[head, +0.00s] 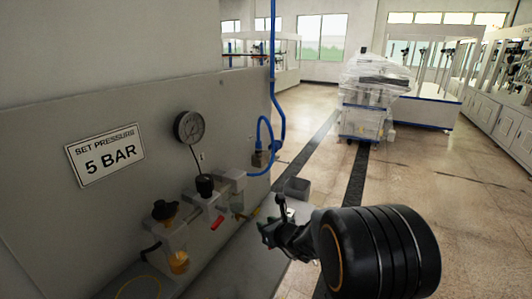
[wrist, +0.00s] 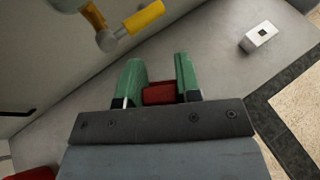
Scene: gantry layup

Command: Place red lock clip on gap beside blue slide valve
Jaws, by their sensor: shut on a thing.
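My gripper (wrist: 159,80) has two green fingers and is shut on a red block, the red lock clip (wrist: 160,93), in the wrist view. In the head view my gripper (head: 268,230) is low in the middle, in front of the grey panel; the clip cannot be made out there. A small red part (head: 217,223) is below the regulator row, left of my gripper.
A pressure gauge (head: 189,127), a regulator with a black knob (head: 205,186) and a bowl with amber liquid (head: 178,262) line the panel. A yellow part (wrist: 145,17) is ahead of my fingers. A small pale block (wrist: 263,33) lies on the grey surface at right. A grey bin (head: 297,188) stands behind my gripper.

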